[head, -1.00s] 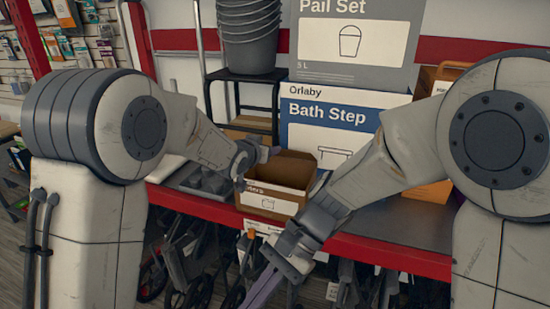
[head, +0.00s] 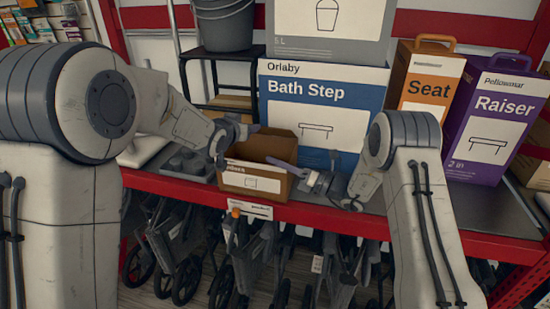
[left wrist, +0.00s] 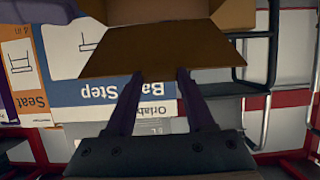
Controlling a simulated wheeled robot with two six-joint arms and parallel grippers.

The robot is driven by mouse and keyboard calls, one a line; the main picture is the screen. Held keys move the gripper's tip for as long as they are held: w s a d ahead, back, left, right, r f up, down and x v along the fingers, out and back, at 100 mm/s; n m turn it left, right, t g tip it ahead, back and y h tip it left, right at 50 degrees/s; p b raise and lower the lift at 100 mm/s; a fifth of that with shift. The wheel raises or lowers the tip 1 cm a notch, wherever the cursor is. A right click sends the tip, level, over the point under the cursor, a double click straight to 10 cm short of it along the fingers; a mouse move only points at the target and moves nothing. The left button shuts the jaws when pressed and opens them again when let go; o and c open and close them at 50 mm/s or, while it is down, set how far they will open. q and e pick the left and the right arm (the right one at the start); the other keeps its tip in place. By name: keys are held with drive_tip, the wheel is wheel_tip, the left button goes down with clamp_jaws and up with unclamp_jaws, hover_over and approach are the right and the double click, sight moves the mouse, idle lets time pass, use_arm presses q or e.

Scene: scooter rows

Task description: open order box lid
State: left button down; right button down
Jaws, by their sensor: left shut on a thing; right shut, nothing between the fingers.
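The order box (head: 252,183) is a small brown cardboard box with a pale front label, standing on the shelf's front edge. Its top looks open in the head view, with a brown lid panel (head: 277,143) raised at the back. My left gripper (head: 245,130) is at the box's back left, shut on the lid. In the left wrist view, the brown lid panel (left wrist: 165,52) lies at the fingertips (left wrist: 158,75). My right gripper (head: 290,167) is shut and empty at the box's right, its fingers pointing left over the box's right edge; contact is unclear.
A blue-and-white Bath Step box (head: 318,110) stands behind, with a grey box (head: 330,30) on top. Orange (head: 425,80) and purple (head: 490,125) boxes stand right. A grey tray (head: 188,165) is left. Wheeled scooters or walkers (head: 190,245) fill the space below.

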drive_tip(key=w+a+r, duration=0.4)
drive_tip(key=w+a, duration=0.1)
drive_tip(key=shift+w+a+r, duration=0.2)
drive_tip(key=shift+a+r, duration=0.15)
